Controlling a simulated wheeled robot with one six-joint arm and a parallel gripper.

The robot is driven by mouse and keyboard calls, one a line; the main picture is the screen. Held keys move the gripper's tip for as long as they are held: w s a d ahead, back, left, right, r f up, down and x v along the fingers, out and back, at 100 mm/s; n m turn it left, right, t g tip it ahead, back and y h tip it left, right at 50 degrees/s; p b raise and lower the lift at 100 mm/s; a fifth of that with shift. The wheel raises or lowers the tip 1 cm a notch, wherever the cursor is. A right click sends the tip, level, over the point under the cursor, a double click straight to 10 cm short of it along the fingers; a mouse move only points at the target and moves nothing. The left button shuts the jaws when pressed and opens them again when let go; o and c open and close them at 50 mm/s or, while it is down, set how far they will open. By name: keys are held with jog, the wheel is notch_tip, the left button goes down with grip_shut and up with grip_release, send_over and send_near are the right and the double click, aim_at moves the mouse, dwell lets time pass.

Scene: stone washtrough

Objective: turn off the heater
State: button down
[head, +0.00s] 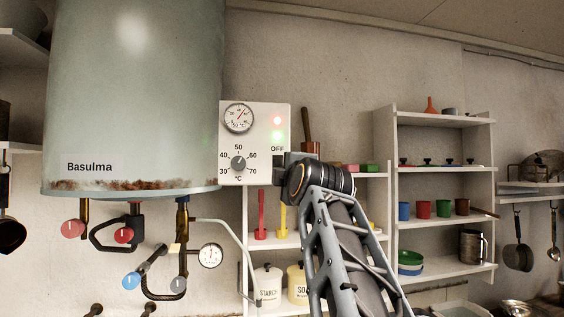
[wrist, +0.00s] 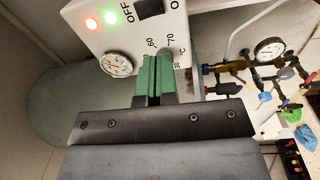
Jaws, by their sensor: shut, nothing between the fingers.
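The heater is a large grey-green tank (head: 135,90) marked Basulma, with a white control panel (head: 226,172) on its right side. The panel has a round gauge (head: 238,118), a red lamp (head: 278,120) and a green lamp (head: 279,136), both lit, and a temperature dial (head: 238,163) pointing near 50. In the wrist view a black switch (wrist: 150,8) sits beside the OFF label; in the head view my gripper hides it. My gripper (wrist: 157,58) is shut and empty, its green fingertips before the dial scale near 60 and 70. Contact with the panel cannot be told.
Pipes with red and blue valve knobs (head: 131,280) and a small pressure gauge (head: 211,255) hang below the tank. White shelves (head: 441,119) with cups, bowls and jars stand to the right. Bare wall lies above the panel's right side.

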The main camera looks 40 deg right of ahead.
aim_at(281, 159)
jog(key=shift+s+d+r+n+h, duration=0.15)
jog(key=shift+s+r+h, duration=0.1)
jog(key=shift+r, duration=0.3)
jog(key=shift+s+d+r+n+h, duration=0.15)
jog(key=shift+r+h, duration=0.1)
jog(key=shift+r, duration=0.25)
jog(key=p+x, duration=0.3)
jog(key=x, duration=0.3)
jog(key=p+x, duration=0.4)
jog(key=x, duration=0.2)
jog(key=shift+w+r, duration=0.2)
jog(key=shift+r, duration=0.05)
jog(key=shift+p+x, duration=0.5)
jog(key=shift+x, duration=0.3)
